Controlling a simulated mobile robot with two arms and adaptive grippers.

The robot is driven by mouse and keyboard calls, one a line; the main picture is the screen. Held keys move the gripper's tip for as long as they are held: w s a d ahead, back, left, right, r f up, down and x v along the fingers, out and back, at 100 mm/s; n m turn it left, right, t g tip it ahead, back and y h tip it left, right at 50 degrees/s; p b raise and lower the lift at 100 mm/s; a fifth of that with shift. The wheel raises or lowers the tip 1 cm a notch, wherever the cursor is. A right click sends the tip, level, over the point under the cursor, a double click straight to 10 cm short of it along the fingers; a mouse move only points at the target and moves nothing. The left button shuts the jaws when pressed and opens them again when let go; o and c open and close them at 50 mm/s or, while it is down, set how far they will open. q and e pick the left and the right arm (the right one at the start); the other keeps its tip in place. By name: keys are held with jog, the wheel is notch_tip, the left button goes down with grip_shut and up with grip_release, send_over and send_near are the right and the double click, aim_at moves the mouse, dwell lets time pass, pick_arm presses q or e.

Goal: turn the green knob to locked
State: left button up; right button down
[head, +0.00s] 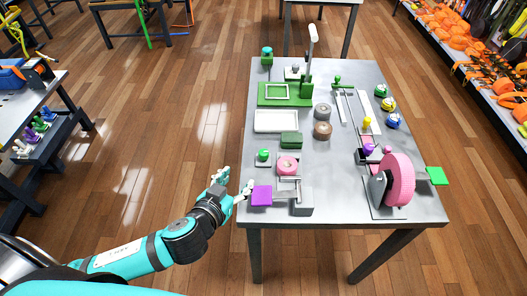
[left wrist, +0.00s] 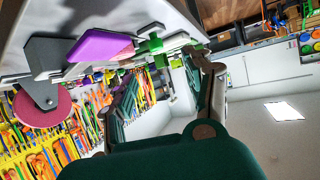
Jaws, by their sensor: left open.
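A small green knob (head: 263,154) stands on a grey base near the left edge of the metal table. Other green-topped parts show too: one at the far left corner (head: 267,51) and one on a slider (head: 337,79). I cannot tell which is the task's knob or how it is turned. My left gripper (head: 235,182) is open and empty, just off the table's left edge, nearer to me than the left-edge knob and apart from it. In the left wrist view the spread fingers (left wrist: 168,76) show below the table's edge. My right gripper is not in view.
A purple plate (head: 261,195) juts at the table's near left corner, close to my left gripper; it also shows in the left wrist view (left wrist: 98,45). A pink roll (head: 287,165) and a green block (head: 291,140) flank the knob. A large pink wheel (head: 400,180) stands at right.

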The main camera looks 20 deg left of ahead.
aim_at(263, 153)
pick_arm(q)
jog(key=p+x, duration=0.1)
jog(key=x, duration=0.9)
jog(key=d+r+p+x, duration=0.1)
jog(key=x, duration=0.5)
jog(key=shift+w+p, duration=0.3)
jog(key=shift+p, duration=0.05)
jog(key=shift+w+f, duration=0.3)
jog(key=shift+w, duration=0.25)
jog(key=shift+c, duration=0.2)
jog(key=shift+h, duration=0.3)
grip_shut()
